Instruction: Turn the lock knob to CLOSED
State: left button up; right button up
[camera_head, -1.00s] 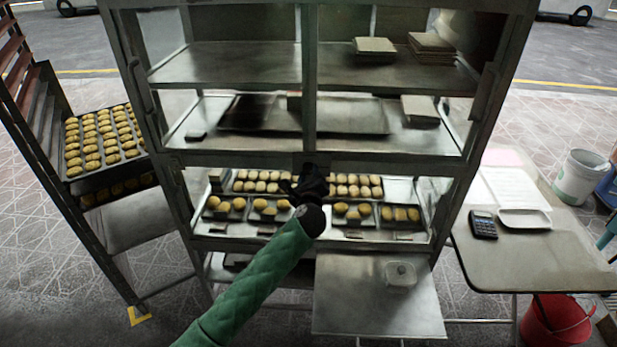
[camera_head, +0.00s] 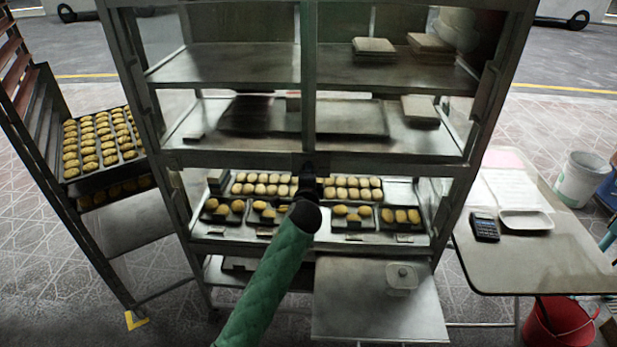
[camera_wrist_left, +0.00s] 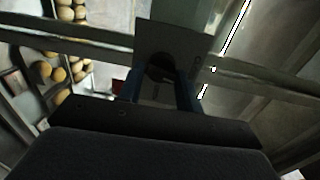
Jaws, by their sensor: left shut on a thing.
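My left gripper (camera_head: 308,172) reaches up to the middle of the metal cabinet (camera_head: 390,165), at the crossing of its centre post and cross rail. In the left wrist view, the two blue fingers of the gripper (camera_wrist_left: 160,92) are shut on the dark lock knob (camera_wrist_left: 160,68). The knob sits on a grey square plate (camera_wrist_left: 178,38). The plate's markings are too dim to read, so I cannot tell the knob's setting. In the head view the gripper and wrist hide the knob. My right gripper is not in view.
Trays of small buns (camera_head: 265,184) lie on the cabinet's lower shelf behind the wrist. A rack with a bun tray (camera_head: 103,145) stands at left. A side table (camera_head: 530,255) with a calculator (camera_head: 484,227) stands at right. A low metal shelf (camera_head: 370,310) juts out below.

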pick_arm(q)
jog(key=n, duration=0.2)
jog(key=shift+r+n, duration=0.25)
jog(key=shift+n, duration=0.05)
jog(key=o, duration=0.8)
jog(key=shift+a, duration=0.1)
jog(key=shift+o, duration=0.7)
jog(key=s+b, duration=0.3)
jog(key=s, duration=0.4)
jog(key=shift+s+r, duration=0.25)
jog(key=shift+s, duration=0.15)
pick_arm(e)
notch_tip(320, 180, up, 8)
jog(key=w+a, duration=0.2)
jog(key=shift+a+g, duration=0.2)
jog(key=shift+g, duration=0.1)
